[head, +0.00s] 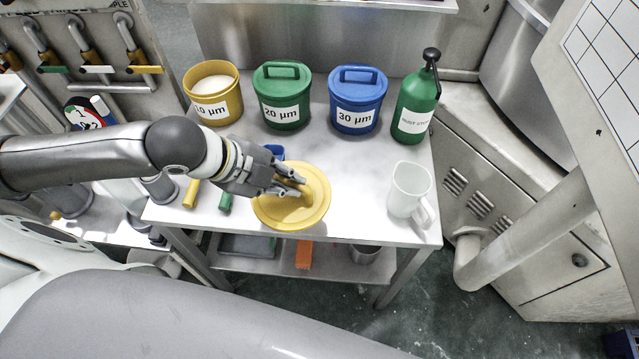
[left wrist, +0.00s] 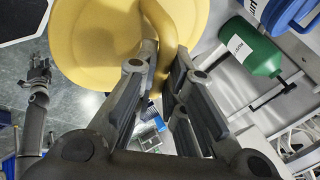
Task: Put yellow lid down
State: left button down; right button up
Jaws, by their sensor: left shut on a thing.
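The round yellow lid (head: 312,212) is in my left gripper (head: 292,186), over the front edge of the table (head: 355,205) in the head view. The left fingers are shut on the lid's raised handle, which shows between them in the left wrist view (left wrist: 160,22). I cannot tell how far the lid is above the table. The yellow 10 µm tub (head: 212,111) stands open at the back left, with pale contents. My right gripper (left wrist: 39,72) shows small at the left of the left wrist view; I cannot tell its jaw state.
A lidded green 20 µm tub (head: 283,97), a lidded blue 30 µm tub (head: 357,101) and a green pump bottle (head: 414,111) stand along the back. A white jug (head: 408,188) stands at the right. Small yellow and green items lie front left.

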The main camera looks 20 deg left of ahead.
aim_at(313, 177)
pick_arm(q)
jog(key=w, duration=0.1)
jog(key=w+d+f, duration=0.1)
jog(key=w+p, duration=0.1)
jog(key=shift+w+d+f, duration=0.25)
jog(key=shift+w+f, duration=0.1)
jog(key=shift+w, duration=0.05)
jog(key=w+d+f, duration=0.1)
jog(key=w+f, duration=0.1)
jog(key=w, duration=0.1)
jog(key=w+d+f+p, duration=0.1)
jog(key=w+f, duration=0.1)
jog(key=f, duration=0.1)
jog(key=w+d+f, duration=0.1)
jog(key=w+f, duration=0.2)
jog(key=shift+w+d+p, duration=0.2)
jog(key=shift+w+p, duration=0.1)
jog(key=shift+w, duration=0.05)
notch_tip(313, 177, down, 2)
jog(key=shift+f+p, duration=0.1)
jog(key=shift+p, duration=0.4)
jog(key=shift+w+f, duration=0.1)
jog(key=shift+f, duration=0.45)
pick_arm(e)
jog(key=r, duration=0.3)
jog(key=shift+a+r, duration=0.25)
jog(key=shift+r, duration=0.05)
